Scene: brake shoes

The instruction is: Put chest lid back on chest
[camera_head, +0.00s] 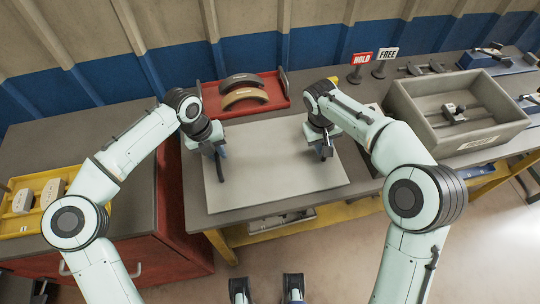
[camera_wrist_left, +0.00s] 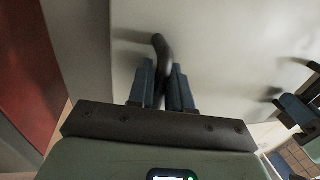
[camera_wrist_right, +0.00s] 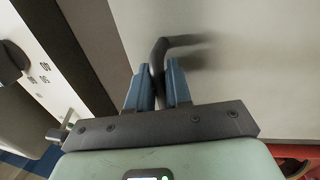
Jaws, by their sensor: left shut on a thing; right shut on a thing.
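The chest lid (camera_head: 270,180) is a flat light-grey panel with a dark bar handle near each short side. It lies level in the middle of the head view, over the bench; I cannot tell whether it touches the bench. My left gripper (camera_head: 219,152) is shut on the left handle (camera_wrist_left: 160,45). My right gripper (camera_head: 325,145) is shut on the right handle (camera_wrist_right: 180,42). The open grey box that looks like the chest (camera_head: 430,128) stands to the right of the lid, with a metal part (camera_head: 454,112) inside.
A red tray (camera_head: 275,103) with two curved brake shoes (camera_head: 243,97) lies behind the lid. HOLD (camera_head: 361,59) and FREE (camera_head: 388,54) signs stand at the back. A yellow tray (camera_head: 38,184) holds pale parts at the left. Metal parts and blue fixtures lie at the right.

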